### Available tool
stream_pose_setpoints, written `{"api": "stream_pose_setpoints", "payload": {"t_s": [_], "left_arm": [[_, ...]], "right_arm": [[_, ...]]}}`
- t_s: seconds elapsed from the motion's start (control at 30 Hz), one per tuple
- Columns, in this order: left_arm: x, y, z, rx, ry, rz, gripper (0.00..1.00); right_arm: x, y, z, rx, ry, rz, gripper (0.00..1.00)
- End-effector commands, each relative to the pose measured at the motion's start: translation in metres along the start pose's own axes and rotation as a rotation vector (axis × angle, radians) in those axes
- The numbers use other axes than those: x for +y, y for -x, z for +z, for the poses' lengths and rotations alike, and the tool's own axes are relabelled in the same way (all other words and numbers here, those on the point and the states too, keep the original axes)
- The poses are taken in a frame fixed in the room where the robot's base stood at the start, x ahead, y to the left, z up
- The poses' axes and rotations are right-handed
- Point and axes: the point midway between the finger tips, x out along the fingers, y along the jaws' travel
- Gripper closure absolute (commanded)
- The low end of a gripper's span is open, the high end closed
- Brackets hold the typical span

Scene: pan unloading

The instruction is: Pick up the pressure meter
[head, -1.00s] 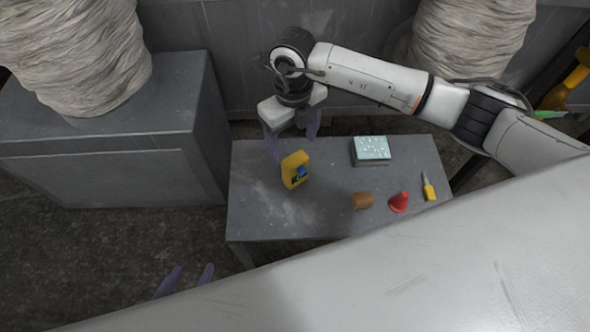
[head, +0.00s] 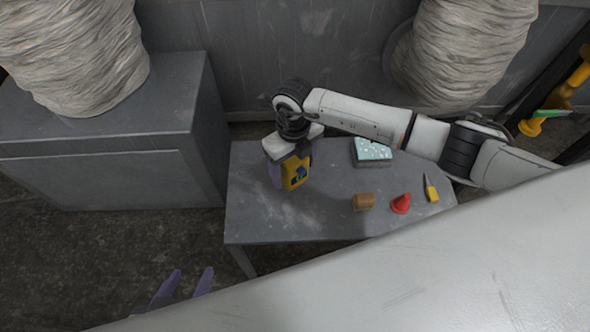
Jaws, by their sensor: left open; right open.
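The pressure meter, a yellow block-shaped device (head: 294,174) with a dark and blue face, stands upright at the left part of the grey table (head: 262,214). My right gripper (head: 290,172) is over it from behind, its purple fingers open, one to the left and one to the right of the meter. Whether the fingers touch it cannot be told. My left gripper (head: 187,284) is open and empty at the bottom left, in front of the table and low in the view.
On the table are a teal-topped sponge-like block (head: 372,150), a brown cylinder (head: 363,202), a red cone-shaped object (head: 401,204) and a yellow-handled screwdriver (head: 431,190). A grey cabinet (head: 100,170) stands to the left. The table's front left is clear.

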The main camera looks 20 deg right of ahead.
Motion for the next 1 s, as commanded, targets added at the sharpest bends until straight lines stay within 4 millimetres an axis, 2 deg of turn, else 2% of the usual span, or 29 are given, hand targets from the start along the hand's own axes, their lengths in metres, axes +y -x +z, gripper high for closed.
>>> {"api": "stream_pose_setpoints", "payload": {"t_s": [0.03,0.3,0.53,0.63,1.0], "left_arm": [[0.0,0.0,0.0,0.0,0.0,0.0,0.52],[0.0,0.001,0.0,0.001,0.0,0.0,0.52],[0.0,0.001,-0.001,0.001,0.0,0.0,0.52],[0.001,0.003,-0.002,0.0,-0.001,0.0,0.52],[0.0,0.008,-0.005,-0.014,-0.014,-0.004,0.52]], "right_arm": [[0.0,0.0,0.0,0.0,0.0,0.0,0.28],[0.0,0.001,0.0,0.0,0.0,0.0,0.73],[0.0,0.002,0.0,-0.001,0.0,0.0,0.73],[0.0,0.011,0.001,-0.002,0.0,0.0,0.73],[0.0,0.081,0.001,-0.005,0.001,-0.001,0.73]]}}
